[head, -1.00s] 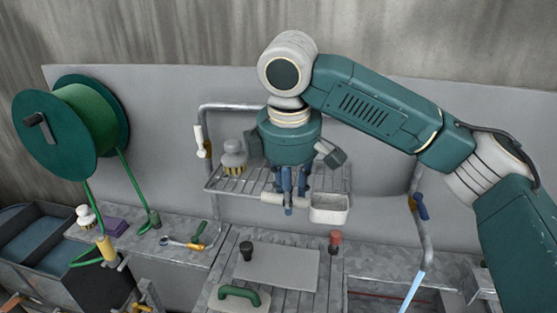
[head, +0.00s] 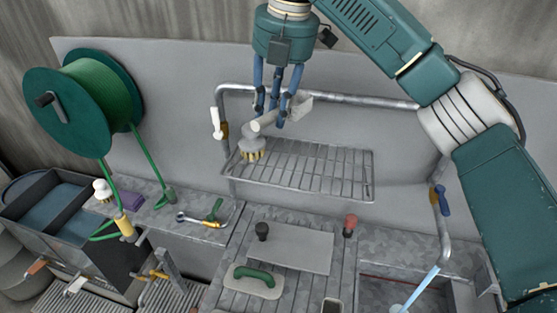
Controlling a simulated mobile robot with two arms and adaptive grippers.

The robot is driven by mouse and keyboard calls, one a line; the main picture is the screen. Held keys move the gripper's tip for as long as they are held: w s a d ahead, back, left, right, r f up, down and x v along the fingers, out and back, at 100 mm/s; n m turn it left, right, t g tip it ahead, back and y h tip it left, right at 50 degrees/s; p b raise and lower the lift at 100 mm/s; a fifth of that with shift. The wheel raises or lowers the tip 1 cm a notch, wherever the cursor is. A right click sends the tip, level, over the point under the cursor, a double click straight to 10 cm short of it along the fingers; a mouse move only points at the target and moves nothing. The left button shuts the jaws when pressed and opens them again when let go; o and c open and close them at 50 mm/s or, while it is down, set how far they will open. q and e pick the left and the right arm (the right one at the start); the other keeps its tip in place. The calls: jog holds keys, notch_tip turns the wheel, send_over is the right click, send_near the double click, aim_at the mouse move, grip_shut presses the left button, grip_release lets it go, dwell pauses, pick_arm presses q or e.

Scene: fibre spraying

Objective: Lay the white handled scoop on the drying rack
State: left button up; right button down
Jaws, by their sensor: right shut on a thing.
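The white handled scoop (head: 300,106) is held in the blue fingers of my right gripper (head: 278,115), at the upper middle of the head view. The gripper points down and is shut around the handle; the scoop's bowl shows to the right of the fingers, partly hidden by them. The wire drying rack (head: 320,172) is below the scoop in the picture, and a clear gap shows between them. A brush (head: 251,149) with a pale handle and yellow bristles stands at the rack's left end. The rest of the rack is bare. My left gripper is out of view.
A pipe frame (head: 340,95) runs behind and around the rack. A green hose reel (head: 75,105) is at the left. Below are a bench with a green-handled float (head: 253,280), a grey board (head: 292,249), a red-topped item (head: 350,224) and a basin at the right.

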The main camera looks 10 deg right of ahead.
notch_tip(320, 180, down, 9)
jog(key=shift+d+p, duration=0.15)
jog(key=shift+p, duration=1)
notch_tip(320, 180, down, 4)
jog(key=shift+w+f+p, duration=0.1)
jog(key=shift+p, duration=0.65)
jog(key=shift+f, duration=0.4)
jog(key=c, duration=1.4)
grip_release()
jog(key=shift+f, duration=0.1)
